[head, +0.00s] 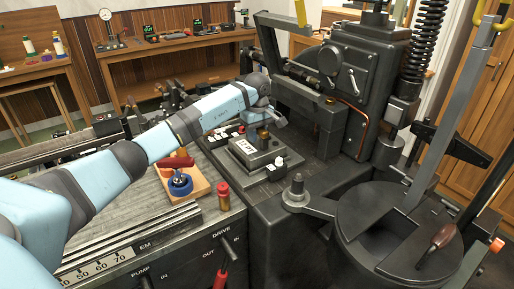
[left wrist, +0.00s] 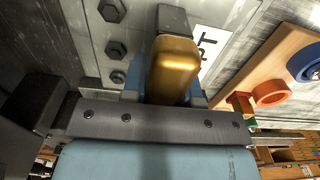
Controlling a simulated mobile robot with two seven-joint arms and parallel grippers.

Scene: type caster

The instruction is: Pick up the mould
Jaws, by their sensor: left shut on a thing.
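The mould looks to be the dark grey block (head: 240,158) with a white label on its top, resting on the machine's bed. A brass-coloured grip (head: 263,133) stands up at its back. My left gripper (head: 267,120) reaches down over it from above. In the left wrist view my left gripper (left wrist: 164,88) is shut on the brass grip (left wrist: 174,62), with a finger on each side. The white label (left wrist: 212,45) shows beside it. Whether the block touches the bed all round is hidden. My right gripper is not in view.
A wooden tray (head: 200,188) with a blue ring (head: 181,184) and a red item sits left of the mould. A red-topped peg (head: 223,192) stands in front. The tall machine head (head: 365,75) rises close behind and right. A round dark pot (head: 385,225) lies front right.

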